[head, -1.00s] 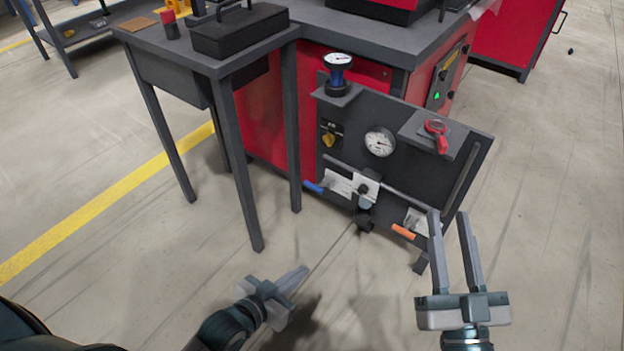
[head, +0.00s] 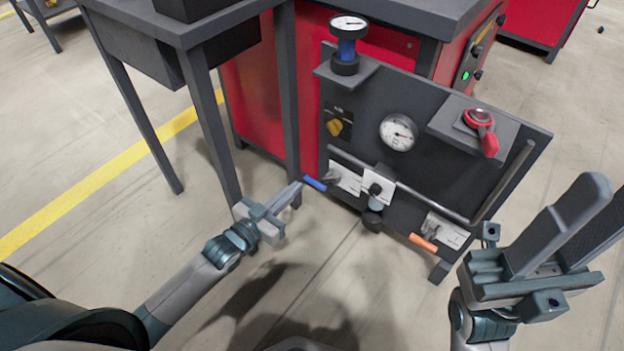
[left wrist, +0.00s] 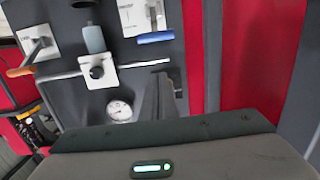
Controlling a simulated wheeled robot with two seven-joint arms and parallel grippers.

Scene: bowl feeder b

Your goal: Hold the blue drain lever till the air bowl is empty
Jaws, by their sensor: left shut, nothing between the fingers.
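The blue drain lever (head: 314,184) sticks out left from a white plate on the dark panel; it also shows in the left wrist view (left wrist: 156,37). The air bowl (head: 376,203) is a small pale blue cylinder under the bar, also seen in the left wrist view (left wrist: 93,38). I cannot tell how full it is. My left gripper (head: 297,187) is shut and empty, its tips just left of the lever's end in the head view. Contact cannot be told. My right gripper (head: 600,205) is open and empty at the right, in front of the panel.
An orange lever (head: 423,242) sits lower right on the panel. A table leg (head: 212,130) stands left of the panel.

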